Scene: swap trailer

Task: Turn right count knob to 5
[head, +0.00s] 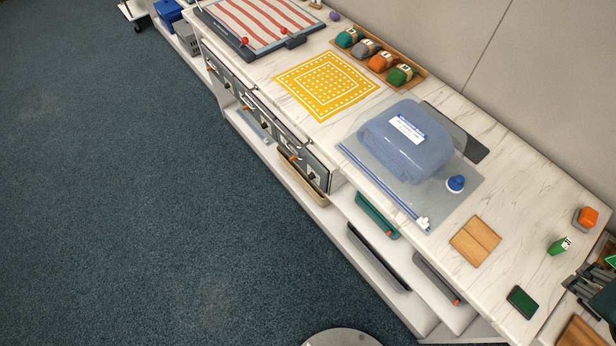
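Dark panels with small knobs run along the front face of the white counter. The nearer panel has an orange knob (293,157) and a black knob (311,176). The farther panels also carry small knobs, among them an orange one (246,108) and a black one (265,126). The markings are too small to read, so I cannot tell which is the right count knob or where it points. My gripper is not clearly in view; I see nothing touching the knobs.
The counter (500,205) holds a yellow patterned cloth (325,84), a striped board (262,22), a blue bag (405,148) on a clear sheet, and wooden blocks (475,241). Trays, including a teal one (377,215), sit on shelves below. The carpet (130,190) in front is clear.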

